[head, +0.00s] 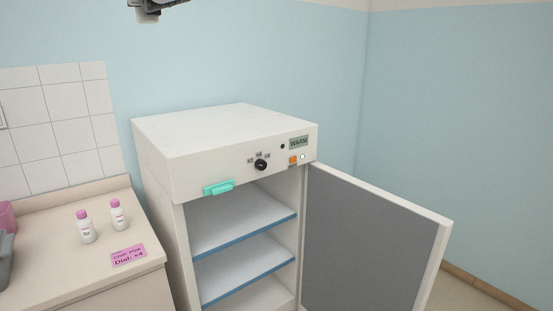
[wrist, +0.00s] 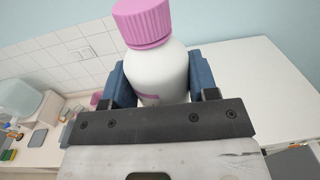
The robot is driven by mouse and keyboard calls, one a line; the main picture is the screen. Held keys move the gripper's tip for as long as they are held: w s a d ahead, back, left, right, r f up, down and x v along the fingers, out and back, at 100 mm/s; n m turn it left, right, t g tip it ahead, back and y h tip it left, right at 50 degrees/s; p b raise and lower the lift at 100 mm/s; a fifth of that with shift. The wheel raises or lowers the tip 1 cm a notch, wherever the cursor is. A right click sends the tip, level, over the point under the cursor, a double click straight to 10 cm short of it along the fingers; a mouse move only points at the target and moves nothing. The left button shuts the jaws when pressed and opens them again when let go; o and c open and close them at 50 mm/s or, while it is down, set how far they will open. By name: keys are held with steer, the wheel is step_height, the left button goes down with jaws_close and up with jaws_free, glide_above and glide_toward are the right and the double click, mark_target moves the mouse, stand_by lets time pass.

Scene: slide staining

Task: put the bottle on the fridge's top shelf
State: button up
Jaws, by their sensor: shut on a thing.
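A white bottle (wrist: 158,62) with a ribbed pink cap fills the middle of the wrist view. My gripper (wrist: 159,80) is shut on its body, with a blue finger on each side and the cap beyond the fingers. In the head view only a small part of my arm's end shows at the top edge, high above the fridge (head: 225,140). The fridge is white and its door (head: 370,240) stands open to the right. The top shelf (head: 240,220) is white with a blue front edge and looks empty; its left part is hidden.
A lower shelf (head: 245,268) lies below the top one. Two pink-capped bottles and a pink card (head: 129,255) are on the left counter (head: 60,270).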

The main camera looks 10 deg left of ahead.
steer(key=d+r, duration=0.2)
steer(key=d, duration=0.2)
steer(key=w+d+f+m+t+h, duration=0.1)
steer(key=w+d+f, duration=0.7)
steer(key=w+f, duration=0.3)
steer(key=w+d+f, duration=0.8)
steer(key=w+f, duration=0.1)
steer(key=f, duration=0.3)
steer(key=w+d+f+n+g+y, duration=0.1)
steer(key=d+f+n+g+y, duration=0.1)
steer(key=d+f, duration=1.15)
steer(key=w+d+f+n+g+y, duration=0.15)
steer(key=d+f, duration=0.65)
steer(key=f, duration=1)
step_height(320, 180, down, 9)
steer(key=s+a+n+g+y, duration=0.1)
steer(key=a+g, duration=0.1)
steer(key=a, duration=0.1)
steer(key=s+a+f+g, duration=0.1)
steer(key=a+f, duration=0.3)
steer(key=a, duration=0.4)
steer(key=s+a+f+n+g+y, duration=0.1)
steer(key=a+f, duration=0.3)
steer(key=a, duration=0.5)
steer(key=s+a+f+n+g, duration=0.1)
steer(key=s+a+f, duration=0.2)
steer(key=a, duration=0.6)
steer(key=shift+s+a+f+y, duration=0.2)
steer(key=shift+f+y, duration=0.15)
steer(key=shift+f, duration=0.45)
